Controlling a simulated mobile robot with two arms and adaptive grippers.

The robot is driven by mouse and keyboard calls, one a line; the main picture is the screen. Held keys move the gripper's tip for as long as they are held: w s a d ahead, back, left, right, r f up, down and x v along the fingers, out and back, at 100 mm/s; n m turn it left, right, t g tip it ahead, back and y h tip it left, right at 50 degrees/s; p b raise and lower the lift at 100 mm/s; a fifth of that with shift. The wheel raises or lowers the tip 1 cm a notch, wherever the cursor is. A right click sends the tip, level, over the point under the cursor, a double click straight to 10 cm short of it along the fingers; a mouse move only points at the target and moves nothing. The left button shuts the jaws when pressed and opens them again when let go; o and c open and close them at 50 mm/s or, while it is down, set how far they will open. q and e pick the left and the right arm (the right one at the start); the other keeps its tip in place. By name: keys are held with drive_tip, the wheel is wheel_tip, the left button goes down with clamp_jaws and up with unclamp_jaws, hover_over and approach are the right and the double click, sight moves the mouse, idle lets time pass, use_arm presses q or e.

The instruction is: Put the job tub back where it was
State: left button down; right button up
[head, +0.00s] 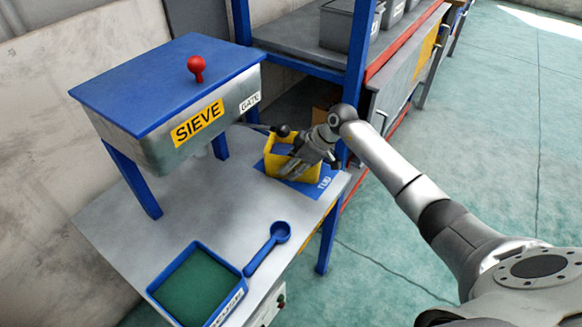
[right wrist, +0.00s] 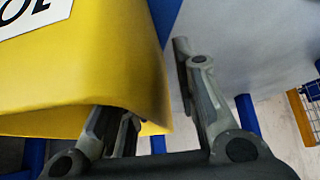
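The yellow job tub (head: 299,172) stands at the far right corner of the grey bench, over a blue mat (head: 323,184) marked TUB. I cannot tell whether it rests fully on the mat. My right gripper (head: 313,153) is at the tub's right side. In the right wrist view the yellow wall (right wrist: 100,60) fills the left. One finger is partly hidden behind its edge and the other is outside it, with a gap, so the gripper (right wrist: 150,105) looks open. My left gripper is not in view.
A blue-topped sieve box (head: 165,90) with a red knob (head: 196,66) stands left of the tub. A green-floored tray (head: 195,288) and a blue scoop (head: 270,245) lie nearer. A blue-framed shelf with grey bins (head: 345,25) rises behind. The bench middle is clear.

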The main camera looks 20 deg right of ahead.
drive_tip(key=v, duration=1.1)
drive_tip(key=shift+r, duration=0.35)
drive_tip(key=shift+s+d, duration=0.15)
